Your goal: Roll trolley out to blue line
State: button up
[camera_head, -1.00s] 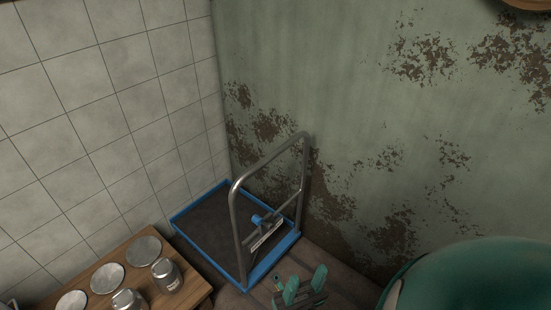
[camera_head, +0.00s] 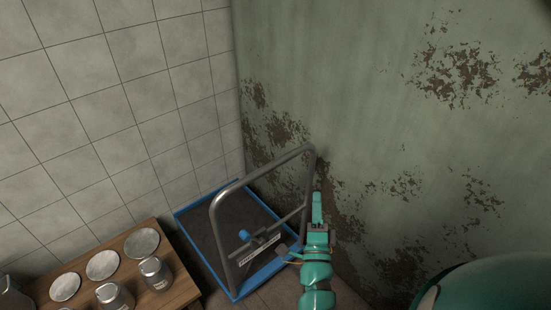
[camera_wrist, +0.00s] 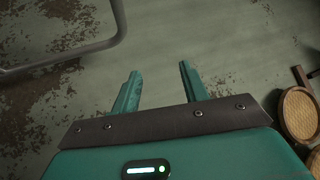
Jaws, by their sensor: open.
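The trolley has a dark flat deck with a blue rim (camera_head: 190,229) and stands in the corner between the tiled wall and the green wall. Its grey tubular handle (camera_head: 262,171) rises at the near side, with a crossbar carrying a blue knob (camera_head: 244,235) and a pale label plate. My teal gripper (camera_head: 317,200) is just right of the handle's right upright, apart from it as far as I can tell. In the wrist view my gripper (camera_wrist: 159,70) is open and empty, and the handle tube (camera_wrist: 65,58) bends through the upper left, outside the fingers. No blue line shows.
A wooden table (camera_head: 176,281) with metal plates and jars stands close to the trolley's left side. The peeling green wall (camera_head: 380,110) is behind and right. Round woven-topped stools (camera_wrist: 298,110) show at the right of the wrist view.

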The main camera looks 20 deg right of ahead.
jog(key=w+a+f+n+y, duration=0.2)
jog(key=w+a+f+y, duration=0.2)
jog(key=a+y, duration=0.4)
jog(key=w+r+p, duration=0.1)
jog(key=w+p, duration=0.1)
jog(key=w, duration=0.6)
jog(key=w+d+r+p, duration=0.1)
jog(key=w+r+p, duration=0.1)
jog(key=w, duration=0.6)
jog(key=shift+w+r, duration=0.25)
jog(key=shift+w, duration=0.05)
grip_shut()
